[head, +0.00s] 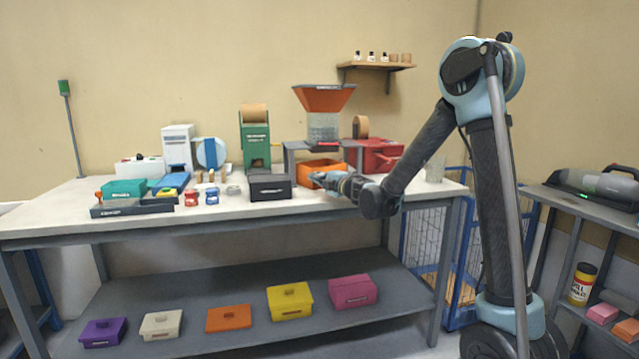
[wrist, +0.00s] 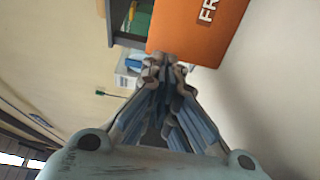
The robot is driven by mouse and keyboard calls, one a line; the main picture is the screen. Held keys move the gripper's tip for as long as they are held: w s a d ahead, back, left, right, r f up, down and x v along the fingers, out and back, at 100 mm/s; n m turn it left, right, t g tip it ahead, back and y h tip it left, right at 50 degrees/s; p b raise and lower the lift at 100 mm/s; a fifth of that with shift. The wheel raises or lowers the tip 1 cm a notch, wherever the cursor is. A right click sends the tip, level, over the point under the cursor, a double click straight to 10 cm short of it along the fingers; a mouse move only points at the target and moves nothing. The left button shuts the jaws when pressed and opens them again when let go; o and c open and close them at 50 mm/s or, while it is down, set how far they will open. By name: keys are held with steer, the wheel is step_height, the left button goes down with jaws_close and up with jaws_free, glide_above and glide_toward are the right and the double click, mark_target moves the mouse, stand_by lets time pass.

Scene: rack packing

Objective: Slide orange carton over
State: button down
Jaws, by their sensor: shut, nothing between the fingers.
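The orange carton (head: 312,168) stands on the worktable below the orange-topped hopper, its right part hidden behind my gripper. My gripper (head: 316,178) is shut and empty at the carton's front. In the wrist view its fingertips (wrist: 163,65) lie close together at the carton's lower edge. I cannot tell whether they touch it.
A dark grey box (head: 270,192) stands just left of the carton. The hopper (head: 323,97) stands on a grey stand around the carton. A red machine (head: 377,155) is behind right, and a clear glass (head: 434,170) near the table's right end. The front table strip is mostly clear.

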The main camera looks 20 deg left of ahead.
steer(key=shift+w, duration=0.4)
steer(key=w, duration=0.3)
steer(key=w+a, duration=0.1)
steer(key=w, duration=0.3)
steer(key=shift+w+a, duration=0.2)
steer(key=shift+s, duration=0.15)
